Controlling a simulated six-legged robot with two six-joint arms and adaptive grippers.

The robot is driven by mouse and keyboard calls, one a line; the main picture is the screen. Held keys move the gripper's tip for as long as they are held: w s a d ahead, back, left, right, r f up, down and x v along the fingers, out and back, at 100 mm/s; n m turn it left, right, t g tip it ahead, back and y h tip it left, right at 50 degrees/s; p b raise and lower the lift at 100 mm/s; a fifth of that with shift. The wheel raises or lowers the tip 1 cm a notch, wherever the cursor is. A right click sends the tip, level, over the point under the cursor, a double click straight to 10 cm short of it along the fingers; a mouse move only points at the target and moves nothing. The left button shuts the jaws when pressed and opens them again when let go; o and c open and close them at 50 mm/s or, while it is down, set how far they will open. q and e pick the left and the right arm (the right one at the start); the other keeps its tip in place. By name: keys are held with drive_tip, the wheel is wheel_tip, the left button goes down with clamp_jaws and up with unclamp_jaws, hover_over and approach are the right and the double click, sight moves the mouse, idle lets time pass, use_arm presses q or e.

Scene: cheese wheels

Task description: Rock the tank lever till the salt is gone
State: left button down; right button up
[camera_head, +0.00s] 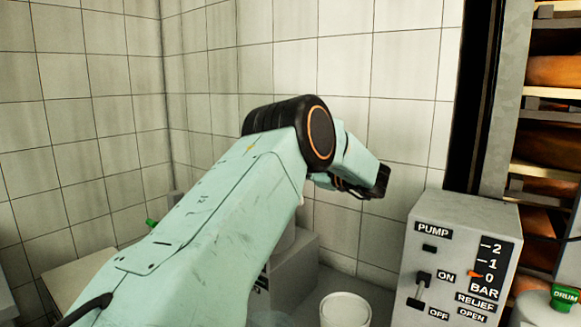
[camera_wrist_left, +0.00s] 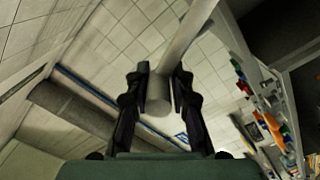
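My left arm crosses the middle of the head view. Its dark left gripper (camera_head: 362,187) is in front of the tiled wall, partly hidden by the wrist. In the left wrist view the two fingers of the left gripper (camera_wrist_left: 161,88) stand close on either side of the round end of a grey bar, seemingly the lever (camera_wrist_left: 159,105). They look closed on it, and the bar runs off to the top right. A grey tank-like body (camera_head: 293,264) shows partly behind my arm in the head view. I see no salt. My right gripper is out of view.
A grey pump panel (camera_head: 430,262) with switches and a bar scale stands at the right. A white bucket (camera_head: 345,310) is left of it. Shelves with cheese wheels (camera_head: 550,145) rise behind the panel.

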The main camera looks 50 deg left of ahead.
use_arm(q)
drive_tip(key=shift+s+d+f, duration=0.15)
drive_tip(key=shift+s, duration=0.15)
drive_tip(key=shift+f, duration=0.2)
drive_tip(key=c, duration=1.6)
unclamp_jaws()
drive_tip(key=shift+c, duration=0.2)
drive_tip(key=o, duration=0.4)
drive_tip(key=shift+w, duration=0.25)
drive_tip(key=shift+o, duration=0.2)
drive_tip(key=shift+s, duration=0.25)
drive_tip(key=v, duration=1.2)
